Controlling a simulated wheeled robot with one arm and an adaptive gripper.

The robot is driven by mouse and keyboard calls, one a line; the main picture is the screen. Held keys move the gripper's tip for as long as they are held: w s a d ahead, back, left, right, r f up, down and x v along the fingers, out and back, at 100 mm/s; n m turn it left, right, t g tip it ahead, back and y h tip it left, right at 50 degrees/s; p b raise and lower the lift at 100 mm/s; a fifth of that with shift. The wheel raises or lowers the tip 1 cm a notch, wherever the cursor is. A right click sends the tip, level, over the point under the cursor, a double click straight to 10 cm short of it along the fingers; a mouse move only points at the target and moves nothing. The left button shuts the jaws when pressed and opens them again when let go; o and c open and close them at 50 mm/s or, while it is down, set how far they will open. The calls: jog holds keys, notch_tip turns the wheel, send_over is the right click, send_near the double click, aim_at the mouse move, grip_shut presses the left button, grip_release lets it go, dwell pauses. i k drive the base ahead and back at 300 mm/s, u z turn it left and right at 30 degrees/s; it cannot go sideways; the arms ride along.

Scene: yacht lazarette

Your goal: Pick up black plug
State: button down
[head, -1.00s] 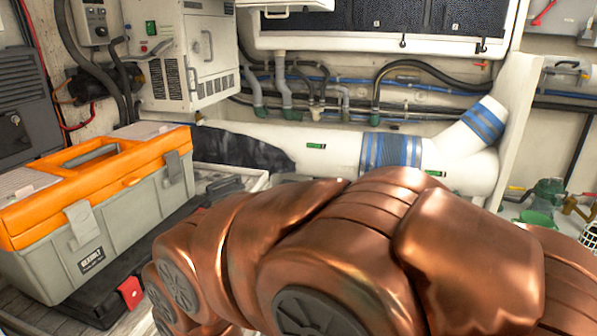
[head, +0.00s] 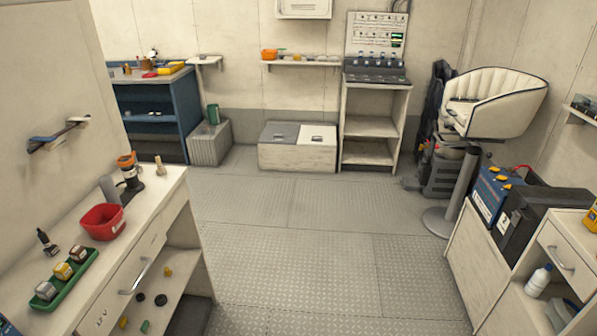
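I cannot single out the black plug for sure. Two small round black pieces lie on the shelf under the left counter, one a black disc (head: 161,299) and one a smaller dark piece (head: 140,298). A small dark upright item (head: 46,241) stands on the counter top; at this size I cannot tell what it is. My gripper and arm are out of view, so its state does not show.
The left counter (head: 150,205) holds a red bowl (head: 103,221), a green tray (head: 64,284) and an orange-and-black tool (head: 130,173). The metal floor (head: 300,215) ahead is open. A right cabinet (head: 477,262), a post (head: 455,190) and a white seat (head: 495,100) edge it.

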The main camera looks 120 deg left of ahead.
aim_at(50, 249)
jog(key=u, duration=4.15)
jog(key=i, duration=1.4)
jog(key=u, duration=2.65)
